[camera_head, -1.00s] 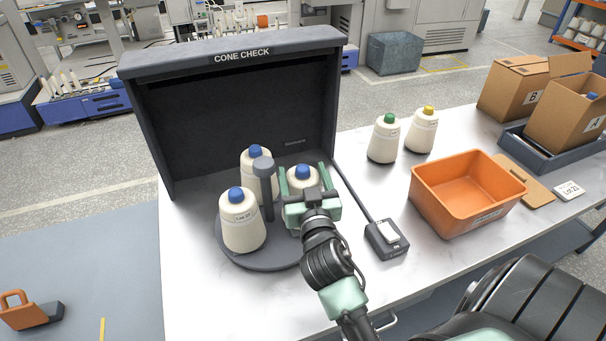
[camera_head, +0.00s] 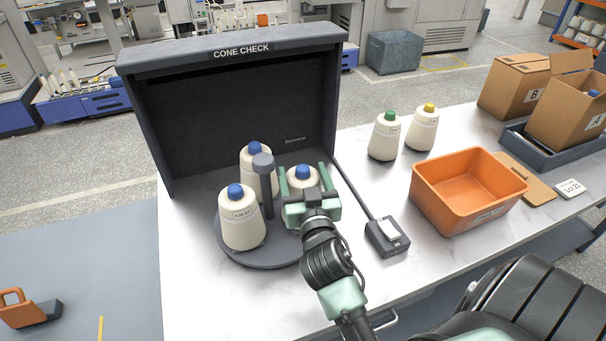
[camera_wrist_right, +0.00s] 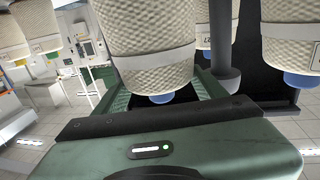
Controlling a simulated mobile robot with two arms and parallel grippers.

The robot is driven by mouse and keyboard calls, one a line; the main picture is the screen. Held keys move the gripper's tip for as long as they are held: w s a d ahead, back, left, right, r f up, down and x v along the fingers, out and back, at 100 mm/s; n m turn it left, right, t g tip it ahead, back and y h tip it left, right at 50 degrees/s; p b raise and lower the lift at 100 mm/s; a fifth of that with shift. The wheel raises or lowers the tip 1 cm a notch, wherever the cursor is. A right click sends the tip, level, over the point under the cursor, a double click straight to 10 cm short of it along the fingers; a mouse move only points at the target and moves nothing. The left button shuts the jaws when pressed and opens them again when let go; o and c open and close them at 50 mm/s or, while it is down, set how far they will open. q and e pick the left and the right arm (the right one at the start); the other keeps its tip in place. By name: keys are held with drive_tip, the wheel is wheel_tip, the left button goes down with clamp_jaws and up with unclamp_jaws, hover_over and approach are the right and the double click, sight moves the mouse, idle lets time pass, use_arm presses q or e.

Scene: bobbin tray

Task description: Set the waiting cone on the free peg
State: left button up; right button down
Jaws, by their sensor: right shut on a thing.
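My right gripper (camera_head: 306,185) is shut on a cream yarn cone with a blue tip (camera_head: 302,172), at the right part of the round grey tray (camera_head: 262,258). The held cone (camera_wrist_right: 150,45) fills the middle of the right wrist view, which looks upside down. The gripper hides its lower part, so I cannot tell whether it rests on the tray. Two more blue-tipped cones stand on the tray, one at the front left (camera_head: 241,222) and one at the back (camera_head: 250,162). A grey post (camera_head: 265,182) rises at the tray's middle. No bare peg shows. My left gripper is not in view.
The dark "CONE CHECK" booth (camera_head: 235,110) encloses the tray's back. A switch box (camera_head: 387,237) sits right of my arm. A green-tipped cone (camera_head: 384,140), a yellow-tipped cone (camera_head: 422,132) and an orange bin (camera_head: 440,205) stand farther right. Cardboard boxes (camera_head: 512,92) are at the far right.

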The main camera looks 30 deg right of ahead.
drive_tip(key=shift+f+b, duration=0.3)
drive_tip(key=shift+c, duration=0.3)
unclamp_jaws()
drive_tip(key=shift+f, duration=0.15)
